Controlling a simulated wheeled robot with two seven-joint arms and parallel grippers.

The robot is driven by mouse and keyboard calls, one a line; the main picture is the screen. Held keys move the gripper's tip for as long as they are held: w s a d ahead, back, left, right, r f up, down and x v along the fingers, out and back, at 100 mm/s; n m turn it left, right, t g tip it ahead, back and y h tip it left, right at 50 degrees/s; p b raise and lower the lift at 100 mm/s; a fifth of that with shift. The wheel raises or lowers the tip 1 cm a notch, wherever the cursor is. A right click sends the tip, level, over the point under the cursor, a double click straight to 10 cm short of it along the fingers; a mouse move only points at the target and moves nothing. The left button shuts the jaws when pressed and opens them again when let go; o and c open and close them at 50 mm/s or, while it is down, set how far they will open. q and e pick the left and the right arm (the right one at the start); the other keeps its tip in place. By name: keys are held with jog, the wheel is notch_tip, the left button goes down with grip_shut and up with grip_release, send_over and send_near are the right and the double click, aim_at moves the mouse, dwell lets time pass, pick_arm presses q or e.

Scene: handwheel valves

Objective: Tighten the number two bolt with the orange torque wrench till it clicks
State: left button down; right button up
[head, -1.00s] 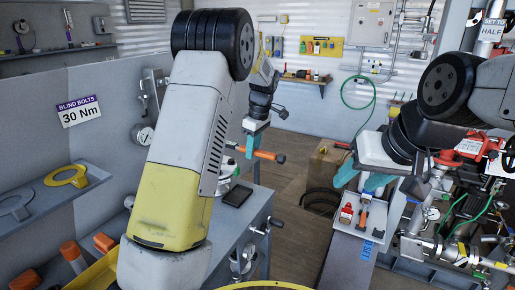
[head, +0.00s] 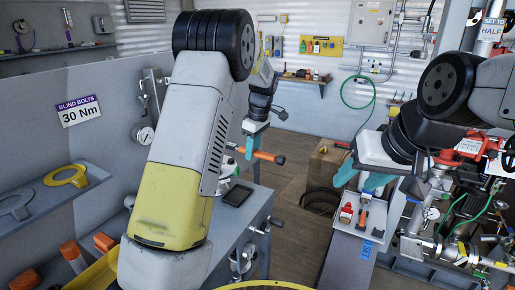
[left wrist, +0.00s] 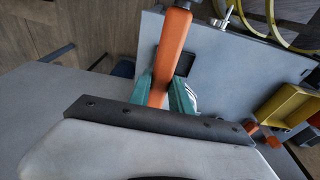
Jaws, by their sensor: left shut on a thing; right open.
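My right gripper (head: 361,178) is open and empty above a small stand. No numbered bolt can be made out; my left arm covers part of the bench.
A sign (head: 80,111) reads "BLIND BOLTS 30 Nm" on the grey panel. A black flat device (head: 237,195) lies on the bench (head: 222,230). Red and orange items (head: 347,212) stand below my right gripper. Pipes and valves (head: 440,248) crowd the right. A yellow ring (head: 66,176) lies on the left shelf.

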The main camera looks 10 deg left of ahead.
pick_arm(q)
jog(key=shift+f, duration=0.95)
jog(key=s+a+m+t, duration=0.1)
jog(key=s+a+m, duration=0.6)
jog(key=s, duration=0.1)
jog(key=shift+a+h, duration=0.25)
jog(key=shift+h, duration=0.15)
jog(key=c, duration=1.8)
grip_release()
jog(key=shift+s, duration=0.1)
grip_shut()
jog(key=shift+d, duration=0.1)
